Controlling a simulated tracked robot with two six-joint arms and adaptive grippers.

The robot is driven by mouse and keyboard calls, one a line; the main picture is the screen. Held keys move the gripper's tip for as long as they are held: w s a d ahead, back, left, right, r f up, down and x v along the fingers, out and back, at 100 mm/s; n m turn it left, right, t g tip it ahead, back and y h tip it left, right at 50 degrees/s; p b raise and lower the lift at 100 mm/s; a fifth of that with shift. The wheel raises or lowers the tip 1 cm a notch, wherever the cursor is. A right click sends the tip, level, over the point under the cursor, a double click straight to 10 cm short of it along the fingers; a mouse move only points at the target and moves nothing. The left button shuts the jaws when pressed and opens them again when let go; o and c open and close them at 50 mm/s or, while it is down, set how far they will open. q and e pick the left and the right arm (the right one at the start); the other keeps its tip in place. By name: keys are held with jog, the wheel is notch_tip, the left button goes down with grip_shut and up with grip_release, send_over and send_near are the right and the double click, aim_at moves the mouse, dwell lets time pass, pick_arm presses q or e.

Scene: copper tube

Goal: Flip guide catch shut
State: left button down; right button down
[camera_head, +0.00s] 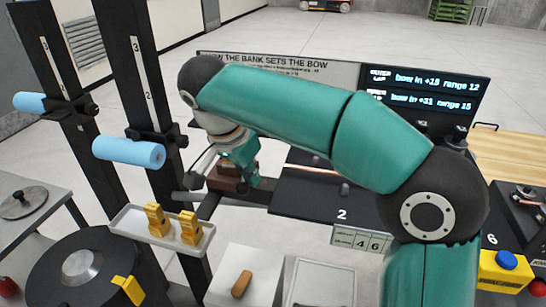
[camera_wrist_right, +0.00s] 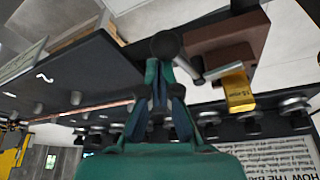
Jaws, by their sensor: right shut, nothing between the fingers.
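A reddish-brown guide block (camera_head: 226,177) sits at the left end of the dark bench, partly covered by my right wrist. In the right wrist view the block (camera_wrist_right: 225,37) has a metal pin, a yellow tag (camera_wrist_right: 238,92) and a dark round knob (camera_wrist_right: 165,44) beside it. I cannot tell whether the catch is open or shut. My right gripper (camera_wrist_right: 160,70) is shut and empty, its tips close to the knob; contact is unclear. A copper tube (camera_wrist_right: 95,110) runs along the bench to the left there. My left gripper is out of view.
Black uprights with blue rollers (camera_head: 130,151) stand at left. A white tray (camera_head: 160,237) holds yellow pieces below the block. My right arm crosses the bench (camera_head: 300,200). A sign and display board stand behind.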

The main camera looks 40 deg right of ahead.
jog(key=shift+w+a, duration=0.45)
jog(key=shift+a, duration=0.45)
jog(key=d, duration=0.4)
jog(key=w+p+v, duration=0.1)
jog(key=p+v, duration=0.1)
jog(key=v, duration=0.8)
jog(key=shift+r, duration=0.3)
jog(key=shift+w, duration=0.1)
